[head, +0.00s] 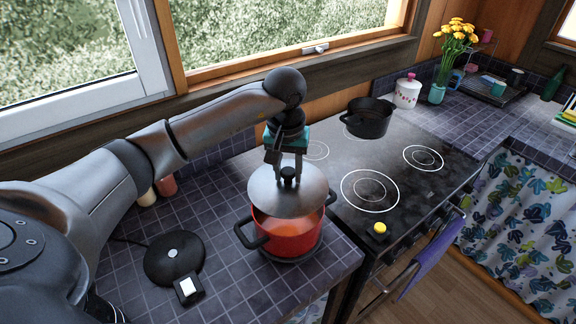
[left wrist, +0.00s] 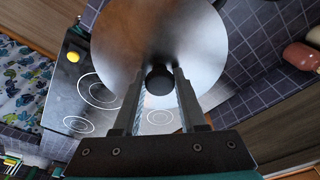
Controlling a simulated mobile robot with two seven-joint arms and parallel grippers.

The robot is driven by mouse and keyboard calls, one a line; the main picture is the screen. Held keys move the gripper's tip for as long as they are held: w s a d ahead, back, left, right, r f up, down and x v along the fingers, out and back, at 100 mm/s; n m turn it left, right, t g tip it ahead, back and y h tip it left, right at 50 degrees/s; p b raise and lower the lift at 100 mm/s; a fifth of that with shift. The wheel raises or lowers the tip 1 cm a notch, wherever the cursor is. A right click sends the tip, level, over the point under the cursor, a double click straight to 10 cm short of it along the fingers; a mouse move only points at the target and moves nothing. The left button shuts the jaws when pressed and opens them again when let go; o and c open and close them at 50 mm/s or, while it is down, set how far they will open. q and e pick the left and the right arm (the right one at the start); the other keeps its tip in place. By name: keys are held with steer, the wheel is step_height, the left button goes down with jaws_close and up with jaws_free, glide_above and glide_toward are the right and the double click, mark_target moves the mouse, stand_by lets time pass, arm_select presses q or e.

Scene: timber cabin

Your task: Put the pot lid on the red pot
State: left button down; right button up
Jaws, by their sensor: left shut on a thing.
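The pot lid (head: 300,195) is a round silver metal disc with a black knob. My left gripper (head: 288,176) is shut on the lid's knob, which also shows between the fingers in the left wrist view (left wrist: 159,80). The lid (left wrist: 165,30) is held above the red pot (head: 283,240), tilted, with the pot's orange-red inside showing below its front edge. Whether the lid touches the far rim cannot be told. My right gripper is not in view.
A black round base (head: 174,257) with a white switch lies left of the pot. The black stove (head: 395,175) is to the right, with a black pot (head: 368,118) at its back. A yellow object (head: 380,228) sits at the stove's front edge.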

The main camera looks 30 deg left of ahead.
mark_target(288, 183)
arm_select(q)
steer(key=shift+f, duration=0.5)
step_height(288, 183, down, 3)
steer(key=b, duration=0.2)
steer(key=shift+f+b, duration=0.2)
steer(key=shift+b, duration=0.2)
steer(key=shift+w+f+b, duration=0.1)
steer(key=shift+f+b, duration=0.3)
steer(key=shift+f, duration=0.05)
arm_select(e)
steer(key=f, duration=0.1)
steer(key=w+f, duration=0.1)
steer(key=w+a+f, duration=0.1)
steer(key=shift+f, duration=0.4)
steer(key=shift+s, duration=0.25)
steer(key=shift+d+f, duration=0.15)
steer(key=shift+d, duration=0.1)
